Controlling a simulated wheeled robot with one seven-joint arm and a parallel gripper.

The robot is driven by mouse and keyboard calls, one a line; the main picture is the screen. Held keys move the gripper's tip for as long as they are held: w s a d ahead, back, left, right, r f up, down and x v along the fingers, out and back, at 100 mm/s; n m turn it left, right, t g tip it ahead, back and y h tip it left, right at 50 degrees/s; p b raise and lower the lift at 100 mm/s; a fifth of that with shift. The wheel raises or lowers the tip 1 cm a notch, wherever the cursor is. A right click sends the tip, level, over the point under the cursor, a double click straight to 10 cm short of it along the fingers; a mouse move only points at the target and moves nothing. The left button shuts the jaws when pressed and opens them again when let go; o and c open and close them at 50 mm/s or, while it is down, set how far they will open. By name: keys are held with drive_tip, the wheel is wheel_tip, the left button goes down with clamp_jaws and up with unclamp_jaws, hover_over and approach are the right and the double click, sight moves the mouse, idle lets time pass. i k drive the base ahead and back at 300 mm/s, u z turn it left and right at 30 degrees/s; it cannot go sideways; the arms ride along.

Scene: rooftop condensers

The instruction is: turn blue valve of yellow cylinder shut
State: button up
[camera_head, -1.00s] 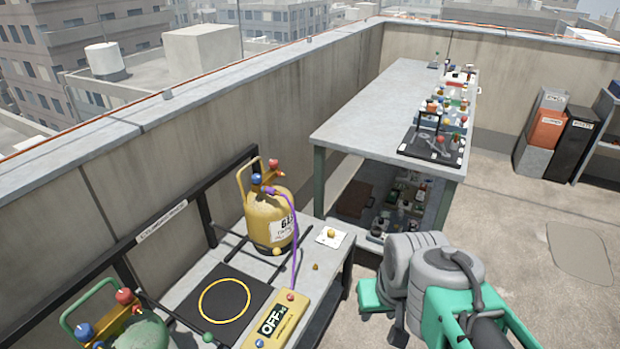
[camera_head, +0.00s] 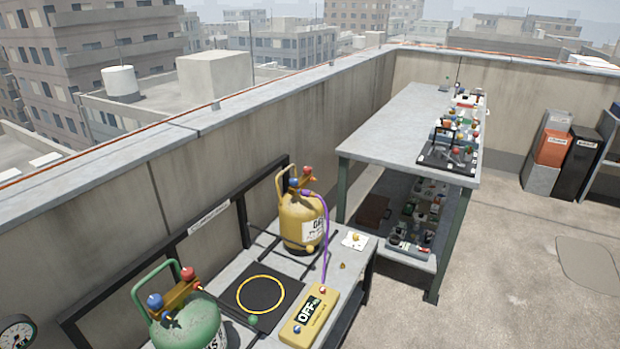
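The yellow cylinder (camera_head: 300,225) stands upright at the far end of the low bench by the parapet wall. Its blue valve (camera_head: 294,183) is a small knob on the left of its top, beside a red knob (camera_head: 308,170) on the right. A purple hose (camera_head: 327,225) runs from its top down to the yellow box reading OFF (camera_head: 310,316). I cannot tell from here how far the blue valve is turned. My gripper is not in view.
A green cylinder (camera_head: 190,325) with its own blue and red knobs stands at the bench's near end. A black pad with a yellow ring (camera_head: 240,292) lies between the cylinders. A tall grey table (camera_head: 395,120) stands behind. Open floor (camera_head: 510,270) lies to the right.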

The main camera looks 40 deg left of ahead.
sight(293, 181)
drive_tip(key=u, duration=0.1)
drive_tip(key=i, duration=1.55)
drive_tip(key=u, duration=0.85)
drive_tip(key=i, duration=0.9)
drive_tip(key=u, duration=1.5)
drive_tip(key=i, duration=0.6)
drive_tip(key=u, duration=0.65)
